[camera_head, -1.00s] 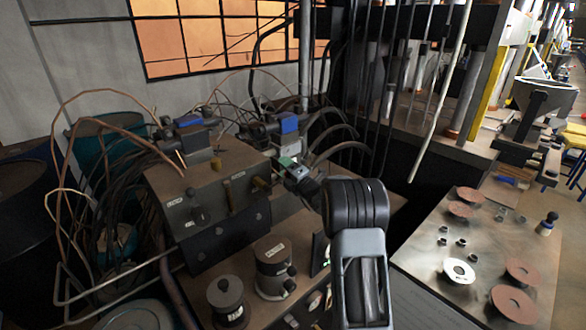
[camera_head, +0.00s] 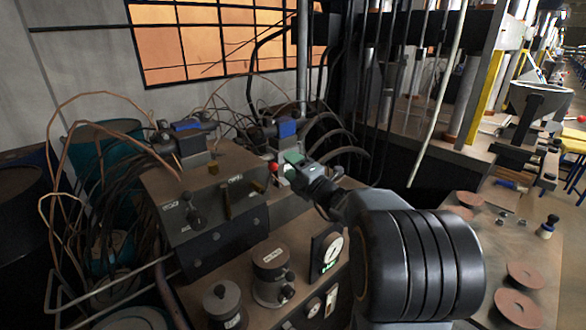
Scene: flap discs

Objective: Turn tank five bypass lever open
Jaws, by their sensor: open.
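A dark valve block (camera_head: 222,222) with small white labels stands on the bench, left of centre in the head view. A dark lever or fitting (camera_head: 193,208) projects from its front, beside a vertical brass lever (camera_head: 227,203). A shorter brass piece (camera_head: 258,186) sits at its right edge. The labels are too small for me to tell which is tank five bypass. My gripper (camera_head: 284,172) is open, just right of the block, near a small red ball knob (camera_head: 274,167). The knob is apart from the brass levers. My arm hides what lies behind the gripper, and its fingertips are hard to make out.
Cables and hoses crowd behind and left. A table at right holds several reddish flap discs (camera_head: 526,274). Dark vertical hoses hang behind my arm.

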